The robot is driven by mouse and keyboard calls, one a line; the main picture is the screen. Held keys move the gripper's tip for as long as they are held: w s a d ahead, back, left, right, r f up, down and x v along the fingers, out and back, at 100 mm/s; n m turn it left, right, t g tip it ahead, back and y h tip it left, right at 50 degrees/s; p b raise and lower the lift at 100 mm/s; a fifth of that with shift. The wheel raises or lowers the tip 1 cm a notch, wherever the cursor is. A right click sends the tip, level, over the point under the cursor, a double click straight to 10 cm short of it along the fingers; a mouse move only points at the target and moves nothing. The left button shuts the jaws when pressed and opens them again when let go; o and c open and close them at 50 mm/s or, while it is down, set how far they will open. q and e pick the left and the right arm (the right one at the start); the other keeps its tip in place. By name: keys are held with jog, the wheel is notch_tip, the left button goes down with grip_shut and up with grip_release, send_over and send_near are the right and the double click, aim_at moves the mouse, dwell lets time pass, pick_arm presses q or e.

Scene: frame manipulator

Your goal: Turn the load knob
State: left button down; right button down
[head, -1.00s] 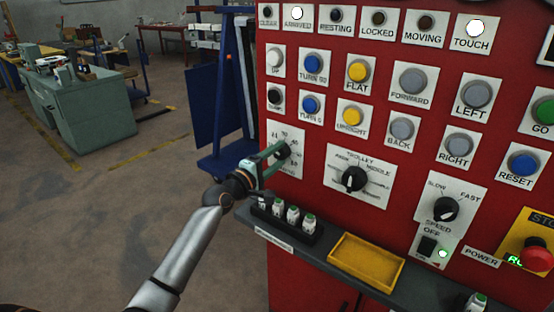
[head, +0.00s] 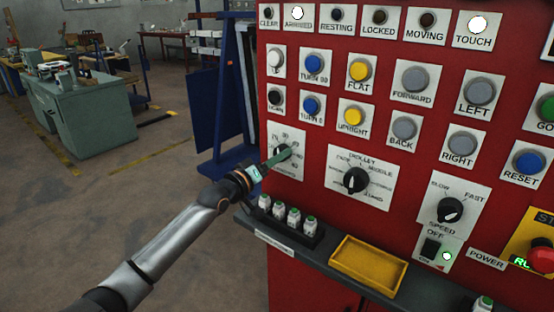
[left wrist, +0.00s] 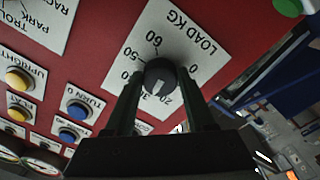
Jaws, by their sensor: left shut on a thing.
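The black load knob (left wrist: 160,78) sits on a white plate marked LOAD KG (left wrist: 190,40) with a number scale in the left wrist view. Its pale pointer mark faces the lower part of the scale, close to the 20. My left gripper (left wrist: 160,92) is shut on the knob, one finger on each side. In the head view my left gripper (head: 280,157) reaches the load plate (head: 287,145) from the lower left and covers part of the knob. My right gripper is not in view.
The trolley knob (head: 355,179) is right of the load plate, the speed knob (head: 450,210) farther right. Several buttons fill the red panel above. A grey ledge below holds several small green-topped items (head: 279,211) and a yellow tray (head: 368,264). Open floor lies left.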

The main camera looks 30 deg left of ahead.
pick_arm(q)
jog(key=shift+m, duration=0.7)
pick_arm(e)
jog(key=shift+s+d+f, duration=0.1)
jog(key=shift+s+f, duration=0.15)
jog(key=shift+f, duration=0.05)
pick_arm(q)
jog(key=shift+c, duration=1.2)
grip_release()
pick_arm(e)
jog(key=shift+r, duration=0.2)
pick_arm(q)
jog(key=s+a, duration=0.1)
jog(key=s, duration=1.1)
jog(key=shift+s+a+f+p, duration=0.2)
jog(key=shift+s+a+p, duration=0.05)
jog(key=shift+p, duration=0.15)
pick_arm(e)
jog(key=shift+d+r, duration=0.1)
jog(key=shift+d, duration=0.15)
